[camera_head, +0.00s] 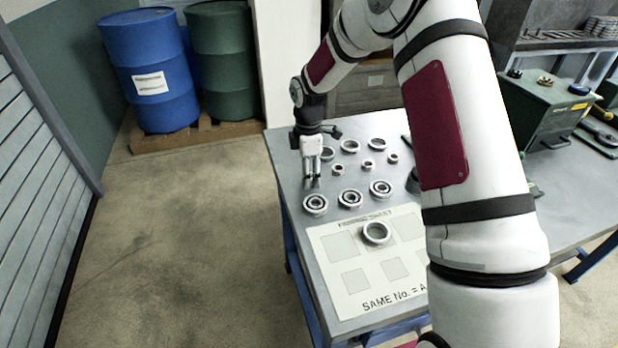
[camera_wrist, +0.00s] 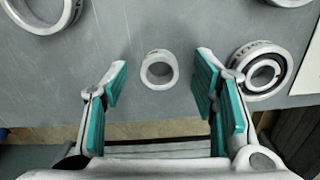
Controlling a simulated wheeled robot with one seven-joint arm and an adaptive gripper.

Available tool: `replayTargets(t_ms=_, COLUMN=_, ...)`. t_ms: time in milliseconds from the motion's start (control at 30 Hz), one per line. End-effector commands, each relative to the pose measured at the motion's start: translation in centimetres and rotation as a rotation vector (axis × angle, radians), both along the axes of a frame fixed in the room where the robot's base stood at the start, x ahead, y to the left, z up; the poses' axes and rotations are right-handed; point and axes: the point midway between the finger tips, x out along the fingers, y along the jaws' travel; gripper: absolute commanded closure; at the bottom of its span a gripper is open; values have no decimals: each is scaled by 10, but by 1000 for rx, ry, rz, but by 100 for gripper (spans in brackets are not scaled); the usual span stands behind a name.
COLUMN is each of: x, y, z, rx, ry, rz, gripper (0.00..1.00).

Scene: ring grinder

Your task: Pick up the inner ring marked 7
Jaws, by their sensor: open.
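A small grey ring (camera_wrist: 159,69) lies flat on the table between my fingers in the wrist view. No number can be read on it, so I cannot tell whether it is the inner ring marked 7. My gripper (camera_wrist: 161,72) is open, one finger on each side of the ring with gaps. In the head view my gripper (camera_head: 312,185) points down near the table's left edge and seems to hide that ring. Other small rings show to its right: a nearer one (camera_head: 338,170), a middle one (camera_head: 367,165) and a far one (camera_head: 393,158).
Larger rings (camera_head: 350,146) lie behind. A white mat (camera_head: 330,262) at the front bears a ring (camera_head: 376,233). A green machine (camera_head: 545,110) stands at right.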

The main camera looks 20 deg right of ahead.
Motion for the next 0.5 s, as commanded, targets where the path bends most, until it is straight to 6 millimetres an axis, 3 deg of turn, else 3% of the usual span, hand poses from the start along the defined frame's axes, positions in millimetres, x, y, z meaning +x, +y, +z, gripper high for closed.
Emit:
replayTargets(t_ms=267, x=0, y=0, z=-4, rx=0, ry=-1, rz=0, gripper=47)
replayTargets(t_ms=500, x=0, y=0, z=-3, rx=0, ry=-1, rz=0, gripper=99)
